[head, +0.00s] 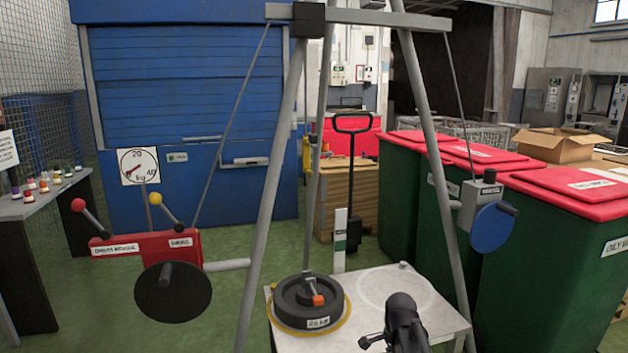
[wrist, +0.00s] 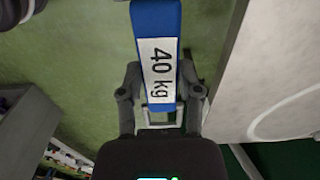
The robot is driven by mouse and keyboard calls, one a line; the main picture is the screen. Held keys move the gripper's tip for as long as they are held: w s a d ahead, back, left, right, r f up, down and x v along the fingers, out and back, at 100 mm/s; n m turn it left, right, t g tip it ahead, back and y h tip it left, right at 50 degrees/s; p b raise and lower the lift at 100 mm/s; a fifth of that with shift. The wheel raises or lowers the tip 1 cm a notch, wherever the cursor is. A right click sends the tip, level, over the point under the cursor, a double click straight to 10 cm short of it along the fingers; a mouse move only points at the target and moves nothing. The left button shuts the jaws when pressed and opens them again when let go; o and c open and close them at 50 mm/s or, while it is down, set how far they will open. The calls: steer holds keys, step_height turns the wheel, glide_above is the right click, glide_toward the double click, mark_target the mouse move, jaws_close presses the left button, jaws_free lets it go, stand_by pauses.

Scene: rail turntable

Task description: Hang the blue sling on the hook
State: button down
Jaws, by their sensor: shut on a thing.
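The blue sling (wrist: 157,22) carries a white "40 kg" label and lies between the fingers of my gripper (wrist: 160,75) in the wrist view. The fingers are shut on it. In the head view my gripper (head: 402,325) is dark and sits over the front right of the pale table; I cannot make out the sling there. A thin line hangs inside the frame's legs with a small yellow piece (head: 307,155) on it; I cannot tell whether that is the hook.
The pale table (head: 440,325) bears the weight and a drawn circle. Grey frame legs (head: 269,190) stand around it. A red winch (head: 148,248) is at left, a blue-wheeled crank (head: 491,225) at right. Green bins (head: 560,240) line the right side.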

stand_by(0.4)
steer(key=w+a+r+n+t+h+p, duration=0.1)
steer(key=w+a+r+n+t+p, duration=0.3)
steer(key=w+a+r+n+p, duration=0.3)
steer(key=w+a+r+n+t+h+p, duration=0.1)
steer(key=w+a+r+n+t+p, duration=0.3)
steer(key=r, duration=0.5)
steer(key=w+a+r+n+t+y+p, duration=0.2)
steer(key=a+r+p, duration=0.1)
steer(key=r, duration=0.4)
steer(key=w+a+r+n+t+y+p, duration=0.2)
steer(key=a+r+p, duration=0.1)
steer(key=r, duration=0.4)
steer(key=w+a+r+n+t+y+p, duration=0.2)
steer(key=w+a+r+n+p, duration=0.1)
steer(key=r+p, duration=0.2)
step_height(320, 180, up, 2)
steer(key=shift+r+t+y+p, duration=0.2)
steer(key=shift+t+y+p, duration=0.15)
steer(key=shift+t+y, duration=0.05)
steer(key=shift+w+a, duration=0.1)
steer(key=shift+w, duration=0.05)
steer(key=b+x, duration=0.1)
steer(key=x, duration=0.9)
steer(key=shift+r+b, duration=0.15)
steer(key=shift+b, duration=0.25)
